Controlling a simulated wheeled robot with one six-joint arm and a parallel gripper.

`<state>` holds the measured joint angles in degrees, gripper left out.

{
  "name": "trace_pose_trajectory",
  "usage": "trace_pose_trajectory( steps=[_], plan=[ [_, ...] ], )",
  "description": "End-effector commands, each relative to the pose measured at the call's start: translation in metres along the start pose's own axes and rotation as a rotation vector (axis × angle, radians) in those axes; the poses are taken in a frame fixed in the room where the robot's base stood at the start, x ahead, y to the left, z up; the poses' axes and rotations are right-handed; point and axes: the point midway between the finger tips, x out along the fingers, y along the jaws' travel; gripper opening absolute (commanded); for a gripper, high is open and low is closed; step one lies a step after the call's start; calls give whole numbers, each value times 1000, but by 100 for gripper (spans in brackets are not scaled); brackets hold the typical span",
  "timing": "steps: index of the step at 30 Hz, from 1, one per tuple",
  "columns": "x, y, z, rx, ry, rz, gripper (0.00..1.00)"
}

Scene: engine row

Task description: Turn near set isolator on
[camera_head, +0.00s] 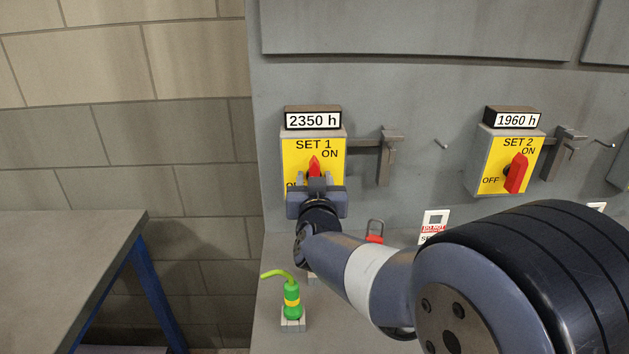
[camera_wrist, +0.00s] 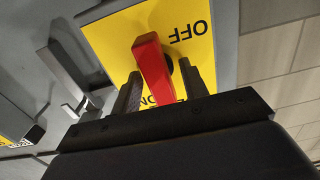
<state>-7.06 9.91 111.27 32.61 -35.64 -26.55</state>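The SET 1 isolator (camera_head: 297,159) is a yellow plate with OFF and ON marks and a red handle (camera_head: 314,165), below a "2350 h" counter. The handle's visible upper end points roughly up in the head view; the rest is hidden by my gripper. My gripper (camera_head: 316,184) is right in front of the plate. In the wrist view the red handle (camera_wrist: 153,75) lies between the two fingers of my gripper (camera_wrist: 160,90), slightly slanted to them. The fingers look apart, with a narrow gap at the right one. Contact at the left one is unclear.
The SET 2 isolator (camera_head: 494,168), with its own red handle, is to the right. A grey bracket (camera_head: 386,157) sticks out beside SET 1. A green and yellow item (camera_head: 291,298) and a red padlock (camera_head: 375,232) are below. A grey table (camera_head: 65,260) stands at left.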

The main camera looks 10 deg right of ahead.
Motion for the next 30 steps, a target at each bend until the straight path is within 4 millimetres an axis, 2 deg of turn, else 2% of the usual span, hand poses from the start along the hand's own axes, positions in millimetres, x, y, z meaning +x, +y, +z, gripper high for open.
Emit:
trace_pose_trajectory(
  steps=[7,21,25,30],
  plan=[
    [-10,-1,0,0,1,-1,42],
    [-86,-1,-1,1,1,-3,42],
    [-100,-1,-1,1,1,-2,42],
    [-108,0,0,0,0,-1,42]
  ],
)
